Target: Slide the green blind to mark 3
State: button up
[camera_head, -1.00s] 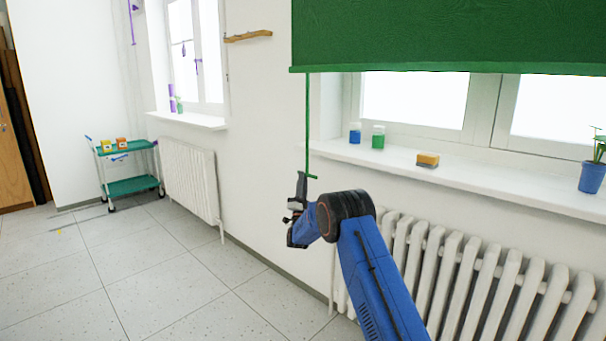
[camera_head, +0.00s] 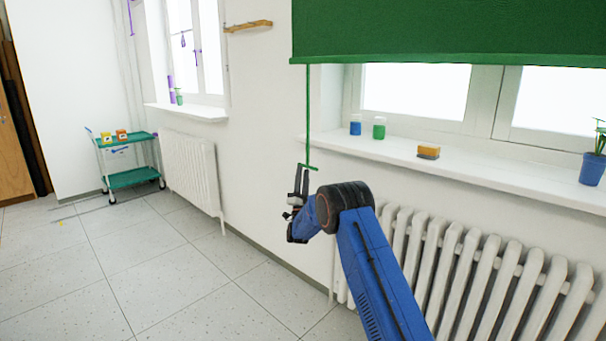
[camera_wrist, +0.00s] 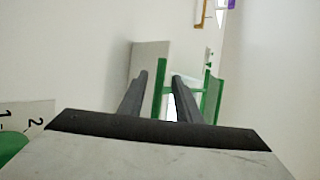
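The green blind (camera_head: 430,30) hangs at the upper right of the head view, covering the top of the window. A thin green cord (camera_head: 308,115) hangs from its left end to a small green crossbar handle (camera_head: 309,167). My gripper (camera_head: 301,172) is just below and left of this handle, fingers up. In the wrist view, my gripper (camera_wrist: 159,78) is open, with one green bar (camera_wrist: 161,88) showing between the fingers and another to the right of them. I cannot tell whether they touch. A plate with marks 1 and 2 (camera_wrist: 35,112) shows at the left edge; mark 3 is not seen.
The windowsill (camera_head: 460,170) holds a blue jar (camera_head: 355,125), a green jar (camera_head: 379,128), a yellow-orange block (camera_head: 428,151) and a potted plant (camera_head: 593,170). A white radiator (camera_head: 480,270) stands below. A green trolley (camera_head: 134,177) is far left. Floor at left is clear.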

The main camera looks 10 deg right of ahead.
jog(key=v, duration=1.6)
notch_tip(320, 180, up, 14)
jog(key=d+n+g+y, duration=0.3)
jog(key=n+g+y, duration=0.1)
jog(key=n+y, duration=0.1)
jog(key=s+d+r+n+g+y, duration=0.1)
jog(key=s+r+n+g+y, duration=0.15)
jog(key=s, duration=0.35)
jog(key=s+r+n+g+y, duration=0.1)
jog(key=s+r+n+g, duration=0.1)
jog(key=s+r+g, duration=0.3)
jog(key=s+d+f+n+g, duration=0.2)
jog(key=s+f+g, duration=0.1)
jog(key=s, duration=1.6)
jog(key=s+d+f+n+g, duration=0.2)
jog(key=s+f+g, duration=0.2)
jog(key=s, duration=1.6)
jog(key=s+d+f+n+g, duration=0.2)
jog(key=s+f, duration=0.4)
jog(key=s, duration=1.3)
jog(key=shift+g, duration=0.75)
